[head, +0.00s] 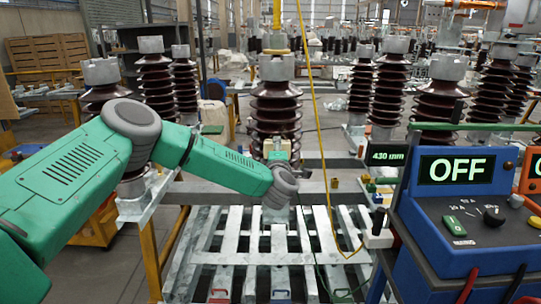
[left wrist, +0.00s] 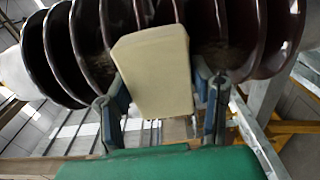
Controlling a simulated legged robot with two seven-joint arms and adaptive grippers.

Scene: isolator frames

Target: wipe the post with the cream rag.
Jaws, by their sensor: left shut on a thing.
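The post (head: 276,97) is a ribbed dark brown insulator with a grey metal cap, upright in the middle of the head view. Its dark discs (left wrist: 65,45) fill the top of the left wrist view. My left gripper (head: 279,152) is in front of the lower part of the post. It is shut on the cream rag (left wrist: 153,75), which looks like a pale, flat-faced block between the two fingers. The rag is up against the discs or very close to them; I cannot tell if it touches. My right gripper is not in view.
A slatted metal pallet (head: 253,258) lies below the post. A blue control box (head: 465,205) with an OFF display stands at the right. A yellow cable (head: 318,120) hangs just right of the post. Several similar insulators stand on both sides.

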